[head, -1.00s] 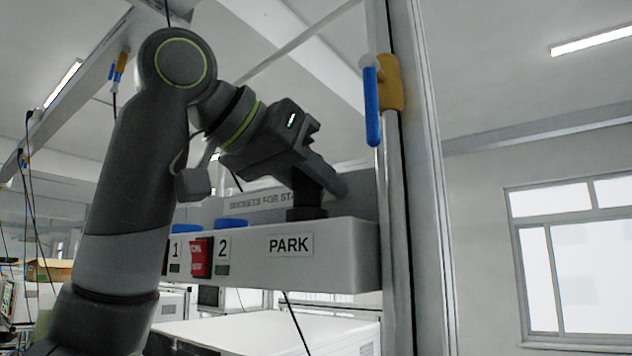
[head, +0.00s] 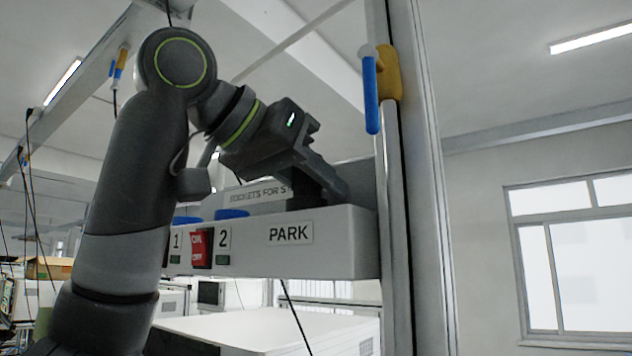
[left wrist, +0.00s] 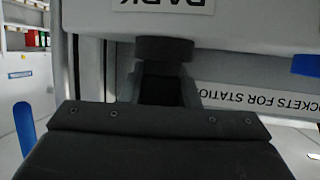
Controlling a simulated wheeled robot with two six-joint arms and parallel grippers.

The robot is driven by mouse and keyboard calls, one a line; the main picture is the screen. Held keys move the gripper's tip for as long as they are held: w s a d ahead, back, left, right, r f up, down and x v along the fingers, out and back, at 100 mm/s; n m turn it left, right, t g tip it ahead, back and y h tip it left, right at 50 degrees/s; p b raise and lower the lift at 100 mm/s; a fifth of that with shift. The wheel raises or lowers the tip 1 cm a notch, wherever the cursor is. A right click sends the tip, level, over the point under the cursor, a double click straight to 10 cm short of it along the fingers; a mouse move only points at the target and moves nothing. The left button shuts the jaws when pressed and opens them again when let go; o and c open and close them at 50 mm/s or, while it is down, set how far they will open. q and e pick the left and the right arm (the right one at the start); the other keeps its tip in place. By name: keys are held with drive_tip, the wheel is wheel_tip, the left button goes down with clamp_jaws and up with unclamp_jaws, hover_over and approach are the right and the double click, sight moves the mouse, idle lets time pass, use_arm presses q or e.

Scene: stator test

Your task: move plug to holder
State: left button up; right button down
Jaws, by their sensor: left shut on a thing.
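The black plug (head: 301,201) stands at the top of the white socket box, above the PARK label (head: 290,233). Its wide round end shows in the left wrist view (left wrist: 164,48), close against the white PARK housing. My left gripper (head: 311,176) is shut on the plug from above; its fingers also show in the left wrist view (left wrist: 166,82). I cannot tell how deep the plug sits, as the fingers and box edge hide it. No separate part marked as a holder is clear apart from the PARK place. My right gripper is not in view.
Blue-topped sockets 1 (head: 187,220) and 2 (head: 232,213) lie left of PARK, with a red tag (head: 197,249) between them. A grey post (head: 396,200) with a blue-handled valve (head: 371,95) stands close right. A white cabinet (head: 270,330) is below.

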use_arm(q)
drive_tip(key=shift+f, duration=0.25)
drive_tip(key=o, duration=1)
drive_tip(key=shift+o, duration=0.2)
drive_tip(key=b+v, duration=0.8)
drive_tip(key=v, duration=0.9)
drive_tip(key=shift+a+r, duration=0.15)
drive_tip(key=shift+r, duration=0.1)
